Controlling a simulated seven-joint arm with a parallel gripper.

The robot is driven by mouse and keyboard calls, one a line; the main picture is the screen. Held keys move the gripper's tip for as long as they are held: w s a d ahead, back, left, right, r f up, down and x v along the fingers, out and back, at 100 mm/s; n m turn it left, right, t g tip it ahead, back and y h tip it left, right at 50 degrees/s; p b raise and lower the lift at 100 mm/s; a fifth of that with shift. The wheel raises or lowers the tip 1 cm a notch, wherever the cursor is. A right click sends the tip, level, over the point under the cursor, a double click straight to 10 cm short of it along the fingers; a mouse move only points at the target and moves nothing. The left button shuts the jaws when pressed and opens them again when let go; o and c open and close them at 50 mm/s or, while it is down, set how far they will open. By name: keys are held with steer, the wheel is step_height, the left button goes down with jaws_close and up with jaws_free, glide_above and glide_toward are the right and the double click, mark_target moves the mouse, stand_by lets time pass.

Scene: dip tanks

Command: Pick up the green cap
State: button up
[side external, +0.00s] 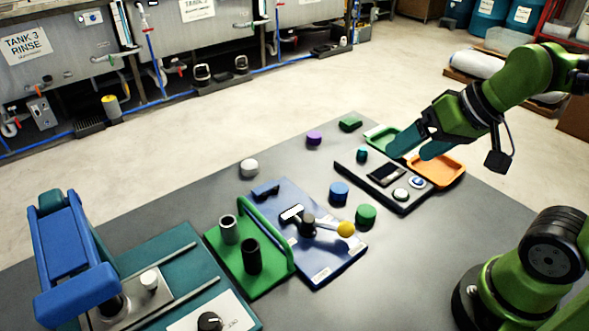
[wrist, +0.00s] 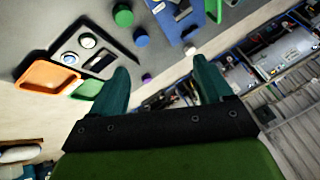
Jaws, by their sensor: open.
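The green cap (side external: 366,215) is a short round cylinder standing on the grey table, beside the blue cap (side external: 339,193) and near the right edge of the blue board. In the wrist view the green cap (wrist: 123,15) shows near the top edge, partly above the blue cap (wrist: 141,38). My gripper (side external: 411,156) is open and empty, above the trays and the dark panel at the table's far right. It is well apart from the green cap. In the wrist view its two teal fingers (wrist: 161,70) are spread, with nothing between them.
A dark control panel (side external: 373,187), a green tray (side external: 372,145) and an orange tray (side external: 459,175) lie near my gripper. A blue board (side external: 335,264) with a yellow-knobbed lever stands left of the caps. Purple (side external: 314,139) and white (side external: 249,168) caps and a green block (side external: 350,125) stand farther back.

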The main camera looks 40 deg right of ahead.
steer(key=w+d+f+m+g+h, duration=0.2)
steer(key=w+d+f+m+g, duration=0.1)
steer(key=w+f+g, duration=0.5)
steer(key=t, duration=0.1)
glide_above(367, 210)
steer(key=shift+m, duration=0.4)
steer(key=f, duration=0.9)
steer(key=shift+d, duration=0.3)
steer(key=shift+a+f, duration=0.15)
steer(key=shift+f, duration=1.4)
steer(key=shift+a+f, duration=0.1)
steer(key=shift+f, duration=1.45)
